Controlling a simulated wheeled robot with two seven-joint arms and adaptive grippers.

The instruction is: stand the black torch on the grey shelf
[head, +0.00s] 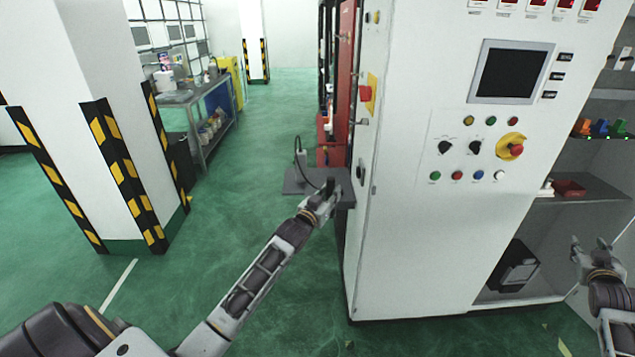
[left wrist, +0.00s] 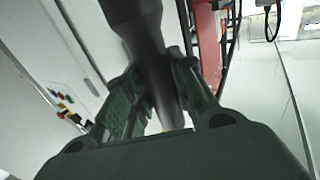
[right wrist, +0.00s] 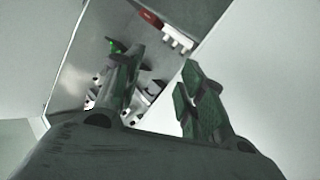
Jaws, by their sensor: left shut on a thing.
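The grey shelf (head: 292,187) is a small flat plate beside the white machine cabinet in the head view. My left gripper (head: 325,199) is in front of the shelf's near edge in that view. It is shut on the black torch, which shows large between its fingers in the left wrist view (left wrist: 147,45). In the head view the torch is small and mostly hidden by the gripper. I cannot tell whether it touches the shelf. My right gripper (head: 592,250) is open and empty at the right, with its fingers apart in the right wrist view (right wrist: 160,98).
The white cabinet (head: 440,240) with buttons and a screen stands close to the right of my left gripper. A striped pillar (head: 120,150) is at left. Open green floor lies between.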

